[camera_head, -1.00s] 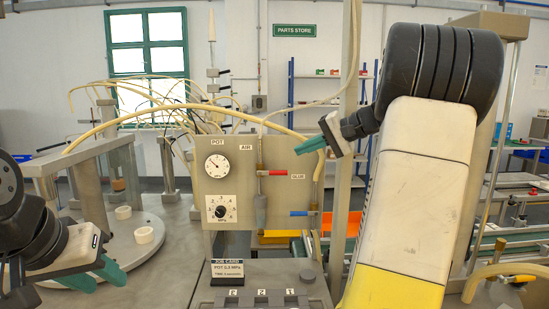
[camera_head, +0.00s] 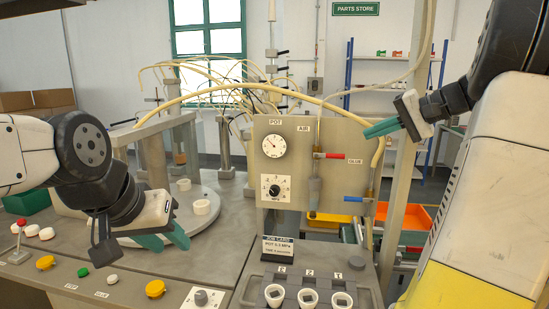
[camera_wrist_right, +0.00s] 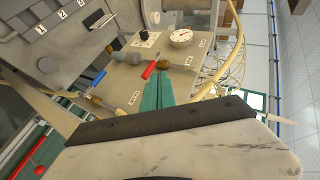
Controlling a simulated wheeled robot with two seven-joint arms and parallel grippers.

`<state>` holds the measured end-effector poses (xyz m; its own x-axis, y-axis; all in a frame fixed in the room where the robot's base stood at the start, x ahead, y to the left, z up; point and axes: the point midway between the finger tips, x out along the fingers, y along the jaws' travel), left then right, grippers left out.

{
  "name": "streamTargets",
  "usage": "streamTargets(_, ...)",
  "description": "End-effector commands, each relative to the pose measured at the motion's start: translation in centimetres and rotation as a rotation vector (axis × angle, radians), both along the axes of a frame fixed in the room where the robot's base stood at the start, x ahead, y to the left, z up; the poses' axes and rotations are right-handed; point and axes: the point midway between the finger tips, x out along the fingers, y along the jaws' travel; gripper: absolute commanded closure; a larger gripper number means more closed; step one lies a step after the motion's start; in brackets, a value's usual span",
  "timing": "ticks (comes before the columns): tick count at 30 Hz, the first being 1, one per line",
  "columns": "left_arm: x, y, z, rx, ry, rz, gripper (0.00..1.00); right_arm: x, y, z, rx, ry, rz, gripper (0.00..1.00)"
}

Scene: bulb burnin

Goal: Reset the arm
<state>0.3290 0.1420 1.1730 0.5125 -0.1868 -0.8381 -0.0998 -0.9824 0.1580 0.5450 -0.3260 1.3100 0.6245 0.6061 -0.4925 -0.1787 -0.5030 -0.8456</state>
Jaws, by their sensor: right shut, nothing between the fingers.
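My right arm comes in from the right in the head view. Its gripper (camera_head: 382,128), with teal fingers, is raised in front of the panel's upper right edge. In the right wrist view the two fingers (camera_wrist_right: 165,88) lie together with nothing between them, pointing toward the panel with the red valve lever. My left gripper (camera_head: 168,240) is low over the grey bench at the left. Its teal fingers look apart and empty, just below a white ring (camera_head: 202,207).
The grey panel (camera_head: 340,190) carries two dials, a red lever (camera_head: 330,155) and a blue lever (camera_head: 354,199). Below it stand a job card (camera_head: 277,250) and several white cups (camera_head: 307,298) in a numbered rack. Yellow knobs (camera_head: 155,288) sit on the bench front. A beige hose (camera_head: 270,93) arches above.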

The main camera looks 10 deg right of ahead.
Motion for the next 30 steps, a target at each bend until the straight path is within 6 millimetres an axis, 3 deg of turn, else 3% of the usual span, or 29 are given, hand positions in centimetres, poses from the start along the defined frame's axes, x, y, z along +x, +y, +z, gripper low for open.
streamTargets(2, 0.0, 0.0, 0.0, 0.0, 0.0, 0.0, 0.64, -1.9, 3.9, -0.6, -0.056, 0.039, 0.043, 1.0)
streamTargets(6, 0.0, 0.0, 0.0, 0.0, 0.0, 0.0, 0.64, -7.7, 11.3, -3.8, -0.242, 0.119, 0.134, 1.0)
streamTargets(9, 0.0, 0.0, 0.0, 0.0, 0.0, 0.0, 0.64, -12.4, 15.0, -6.6, -0.411, 0.131, 0.197, 1.0)
streamTargets(12, 0.0, 0.0, 0.0, 0.0, 0.0, 0.0, 0.64, -16.4, 17.0, -9.3, -0.576, 0.102, 0.248, 1.0)
streamTargets(15, 0.0, 0.0, 0.0, 0.0, 0.0, 0.0, 0.64, -19.1, 17.9, -11.4, -0.71, 0.048, 0.286, 1.0)
streamTargets(19, 0.0, 0.0, 0.0, 0.0, 0.0, 0.0, 0.64, -21.0, 18.3, -13.1, -0.818, -0.012, 0.314, 1.0)
streamTargets(30, 0.0, 0.0, 0.0, 0.0, 0.0, 0.0, 0.64, -21.6, 18.3, -13.7, -0.862, -0.038, 0.324, 1.0)
